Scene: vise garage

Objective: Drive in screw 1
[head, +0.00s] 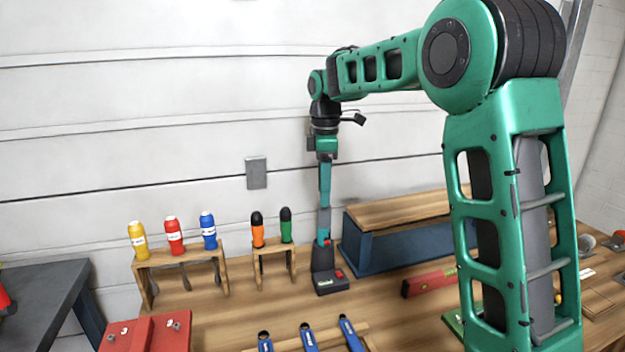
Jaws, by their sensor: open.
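My gripper (324,150) hangs pointing down at the middle of the head view, in front of the wall. Directly below it, in line, is a slim teal and grey upright tool (325,190), which looks like a power driver, with a dark base with red parts (330,280) on the bench. Where gripper and tool meet is too small to make out; the jaws do not look closed on it. A red block (148,335) at the lower left carries small grey screw-like pieces (176,325). Which one is screw 1 cannot be told.
Wooden racks hold yellow (138,240), red (174,235), blue (208,230), orange (257,230) and green (286,225) screwdrivers. A blue box with a wooden top (390,240) and a red level (430,282) are right of the tool.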

